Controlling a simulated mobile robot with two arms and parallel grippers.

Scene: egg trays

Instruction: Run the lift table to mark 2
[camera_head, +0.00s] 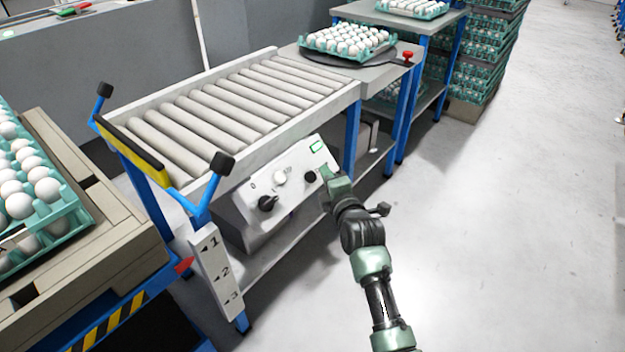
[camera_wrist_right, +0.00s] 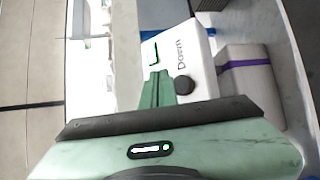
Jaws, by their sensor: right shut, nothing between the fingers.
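The lift table (camera_head: 95,335), with yellow-black stripes, stands at the left and bears a green egg tray. Its red pointer (camera_head: 184,265) is beside the white mark plate (camera_head: 208,262) and looks level with a spot between 1 and 2. The control box (camera_head: 268,222) has a black knob (camera_head: 267,203), a white button (camera_head: 279,177), a dark button (camera_head: 310,177) and a green-outlined panel (camera_head: 317,146). My right gripper (camera_head: 325,173) is shut and empty, its tips close to the dark button, labelled "Down" in the right wrist view (camera_wrist_right: 184,86); contact cannot be told. My left gripper is out of view.
A roller conveyor (camera_head: 280,85) with a blue frame stands above the control box. A red mushroom button (camera_head: 407,56) is on the table beyond, near another egg tray (camera_head: 312,50). Stacked green trays (camera_head: 480,60) stand behind. The floor (camera_head: 520,220) at the right is clear.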

